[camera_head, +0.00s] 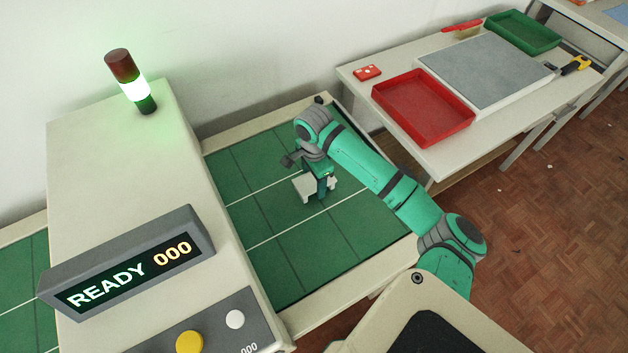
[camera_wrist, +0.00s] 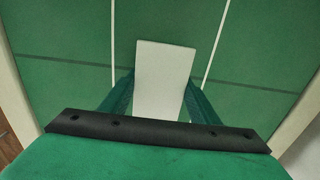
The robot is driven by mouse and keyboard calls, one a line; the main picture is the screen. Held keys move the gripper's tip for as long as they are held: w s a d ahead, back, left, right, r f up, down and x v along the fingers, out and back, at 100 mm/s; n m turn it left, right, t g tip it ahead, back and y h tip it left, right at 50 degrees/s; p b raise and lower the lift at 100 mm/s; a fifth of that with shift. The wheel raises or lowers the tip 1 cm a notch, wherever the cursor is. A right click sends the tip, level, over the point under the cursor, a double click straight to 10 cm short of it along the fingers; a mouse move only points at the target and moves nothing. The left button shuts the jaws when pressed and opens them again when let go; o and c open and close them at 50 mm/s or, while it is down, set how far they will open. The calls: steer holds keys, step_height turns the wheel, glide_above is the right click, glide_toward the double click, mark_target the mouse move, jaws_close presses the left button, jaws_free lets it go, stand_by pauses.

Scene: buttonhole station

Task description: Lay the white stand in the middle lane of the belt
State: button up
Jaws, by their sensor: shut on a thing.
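The white stand (camera_head: 303,189) is in my gripper (camera_head: 322,190) over the green belt (camera_head: 285,262). In the wrist view the stand (camera_wrist: 164,70) is a plain white block between the two teal fingers, which close on its sides. Two thin white lines mark the belt's lanes, and the stand lies between them, over the middle lane. In the wrist view its long side runs roughly along the lines, slightly turned. I cannot tell whether its underside touches the belt. My fingers hide part of it in the head view.
A beige machine housing (camera_head: 120,160) with a READY 000 display (camera_head: 130,265) and a green-lit lamp (camera_head: 133,90) stands left of the belt. A side table right holds a red tray (camera_head: 425,110), grey mat (camera_head: 485,70) and green tray (camera_head: 522,33). The visible belt around the stand is clear.

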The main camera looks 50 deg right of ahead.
mark_target(314, 181)
steer(key=shift+a, duration=0.1)
steer(key=shift+f, duration=0.1)
steer(key=o, duration=1.1)
steer(key=shift+o, duration=0.5)
steer(key=shift+s, duration=0.1)
step_height(314, 181, up, 12)
